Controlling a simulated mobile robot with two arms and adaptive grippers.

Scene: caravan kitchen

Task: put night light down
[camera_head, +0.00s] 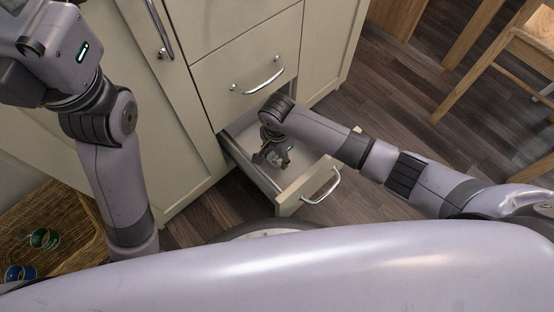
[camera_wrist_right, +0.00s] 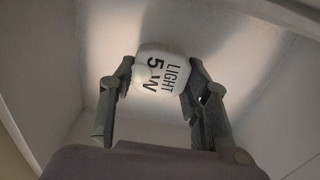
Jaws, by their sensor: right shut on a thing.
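The night light (camera_wrist_right: 158,72) is a small white rounded thing with black lettering "LIGHT 5 W". My right gripper (camera_wrist_right: 160,90) is shut on it, one finger on each side, in the right wrist view. In the head view my right gripper (camera_head: 272,158) reaches down into the open lower drawer (camera_head: 262,182), and the night light is small and mostly hidden there. Whether the light touches the drawer's floor I cannot tell. My left arm stands at the left of the head view; its gripper's fingers are not in view.
The drawer's front with its handle (camera_head: 322,188) juts out over the wood floor (camera_head: 400,110). A shut drawer (camera_head: 240,75) is above it. A chair (camera_head: 500,55) stands at the upper right. A woven basket (camera_head: 50,235) is at the lower left.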

